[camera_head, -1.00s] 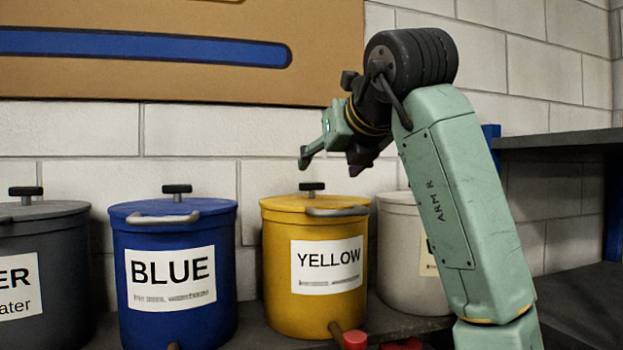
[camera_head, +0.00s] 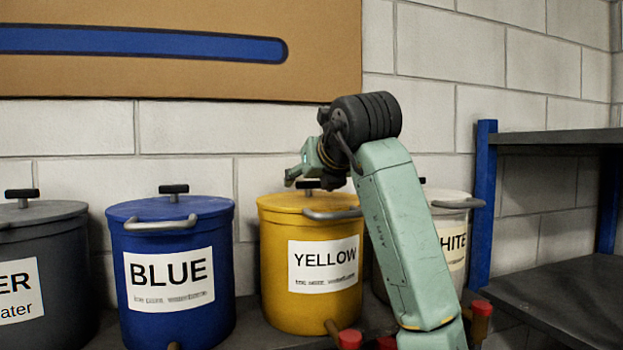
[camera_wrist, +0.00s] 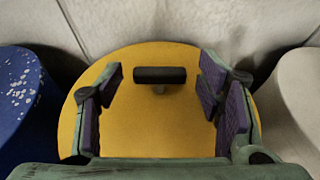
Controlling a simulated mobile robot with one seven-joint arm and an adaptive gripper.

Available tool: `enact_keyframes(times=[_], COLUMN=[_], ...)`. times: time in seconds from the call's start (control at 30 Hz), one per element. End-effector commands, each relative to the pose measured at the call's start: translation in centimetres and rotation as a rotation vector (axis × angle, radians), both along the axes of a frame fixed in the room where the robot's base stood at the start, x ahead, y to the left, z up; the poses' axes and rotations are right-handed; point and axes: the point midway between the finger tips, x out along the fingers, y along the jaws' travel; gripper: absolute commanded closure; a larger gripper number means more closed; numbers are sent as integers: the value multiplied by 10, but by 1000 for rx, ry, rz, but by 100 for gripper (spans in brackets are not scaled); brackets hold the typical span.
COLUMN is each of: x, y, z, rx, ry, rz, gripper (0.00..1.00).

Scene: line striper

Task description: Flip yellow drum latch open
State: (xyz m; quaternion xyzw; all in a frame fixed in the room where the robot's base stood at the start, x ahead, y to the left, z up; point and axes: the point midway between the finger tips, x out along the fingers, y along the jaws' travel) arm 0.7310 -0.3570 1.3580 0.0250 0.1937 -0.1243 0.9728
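The yellow drum (camera_head: 283,270) stands on the shelf with a "YELLOW" label facing me. A grey curved latch bar (camera_head: 332,213) lies across the front rim of its lid. A black T-shaped knob (camera_wrist: 160,75) stands on the lid; in the head view my gripper partly covers it. My gripper (camera_head: 291,178) is just above the lid. In the wrist view my gripper (camera_wrist: 159,100) is open, its purple-padded fingers spread to either side over the yellow lid (camera_wrist: 150,130), with the knob beyond and between them. The latch bar is hidden in the wrist view.
A blue drum (camera_head: 218,275) stands to the left, a grey drum (camera_head: 62,265) farther left. A white drum (camera_head: 455,225) stands close on the right, partly behind my arm. A wall is behind. A dark shelf (camera_head: 570,300) with a blue post (camera_head: 484,190) is at right.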

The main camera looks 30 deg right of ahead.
Motion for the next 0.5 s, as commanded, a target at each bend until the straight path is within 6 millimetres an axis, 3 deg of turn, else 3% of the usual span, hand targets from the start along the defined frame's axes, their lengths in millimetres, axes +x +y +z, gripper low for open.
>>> enact_keyframes(times=[0.5], x=[0], y=[0], z=[0], rx=[0], ry=[0], rz=[0], gripper=[76])
